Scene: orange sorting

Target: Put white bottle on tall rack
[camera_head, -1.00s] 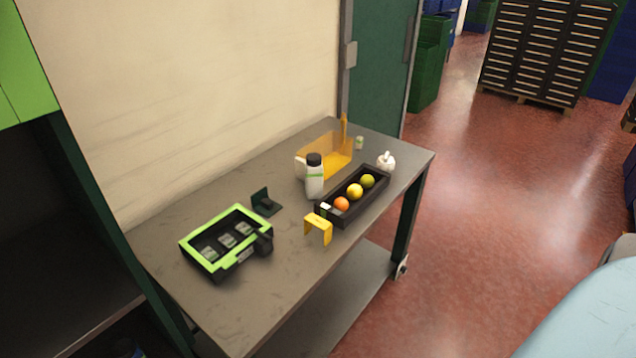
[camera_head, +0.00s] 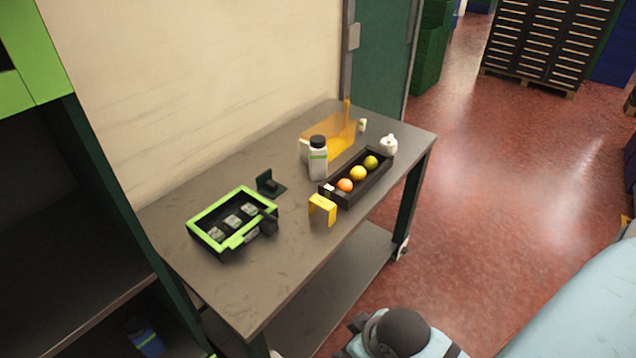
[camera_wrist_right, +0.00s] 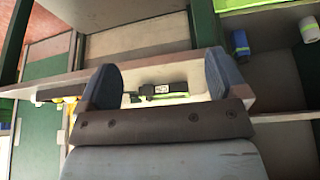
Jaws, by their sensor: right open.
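A white bottle (camera_head: 318,164) with a black cap and a green band stands upright on the grey table (camera_head: 290,262), near the back, in the head view. A dark rack with green edges (camera_head: 58,140) stands at the left of the head view and is partly out of frame; I cannot tell whether it is the tall rack. My right gripper (camera_wrist_right: 163,82) is open and empty in the right wrist view, with two dark fingers apart. It is away from the bottle. My left gripper is not in view.
A blue bottle (camera_head: 147,338) lies low in the rack. Open red floor is at right.

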